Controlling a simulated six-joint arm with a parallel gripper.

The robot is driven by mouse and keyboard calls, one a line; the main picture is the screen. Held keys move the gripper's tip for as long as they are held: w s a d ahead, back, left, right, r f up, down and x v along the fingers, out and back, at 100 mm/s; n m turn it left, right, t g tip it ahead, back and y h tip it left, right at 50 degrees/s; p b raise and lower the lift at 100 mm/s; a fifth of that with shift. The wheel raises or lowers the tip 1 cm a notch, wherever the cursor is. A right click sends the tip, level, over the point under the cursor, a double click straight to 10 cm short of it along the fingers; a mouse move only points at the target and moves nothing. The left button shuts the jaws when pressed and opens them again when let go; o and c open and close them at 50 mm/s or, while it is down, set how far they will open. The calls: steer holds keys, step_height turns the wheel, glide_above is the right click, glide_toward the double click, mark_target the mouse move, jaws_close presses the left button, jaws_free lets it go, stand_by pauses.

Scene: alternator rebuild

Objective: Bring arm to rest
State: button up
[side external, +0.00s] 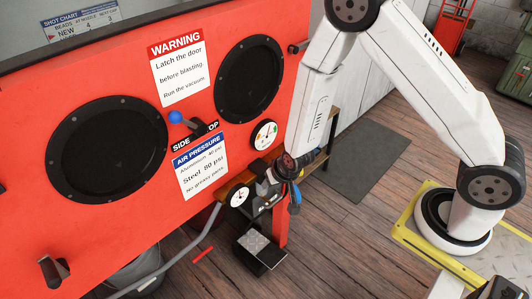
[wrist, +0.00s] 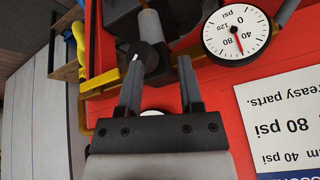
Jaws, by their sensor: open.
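My gripper (wrist: 160,72) is open in the wrist view, its two dark fingers apart. A dark round knob (wrist: 146,56) appears between and beyond the fingertips; I cannot tell whether they touch it. In the side view my white arm reaches from its round base at the right to the front of a red blasting cabinet (side external: 215,125). The gripper end is small and dark there, close to the cabinet's lower right, among gauges and fittings, and its fingers are hard to make out.
A pressure gauge (wrist: 236,32) is right of the fingers in the wrist view. A foot pedal (side external: 258,248) stands on the wooden floor below. Open floor lies between cabinet and base.

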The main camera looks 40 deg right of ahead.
steer(key=s+d+r+n+g, duration=0.1)
steer(key=s+d+r+n, duration=0.1)
steer(key=s+r, duration=0.3)
steer(key=s+d+r+n+g, duration=0.1)
steer(key=s+r, duration=0.5)
steer(key=r, duration=0.7)
steer(key=shift+s+d+n+g, duration=0.25)
steer(key=shift+d+n, duration=0.35)
steer(key=shift+d, duration=0.6)
steer(key=shift+w, duration=0.15)
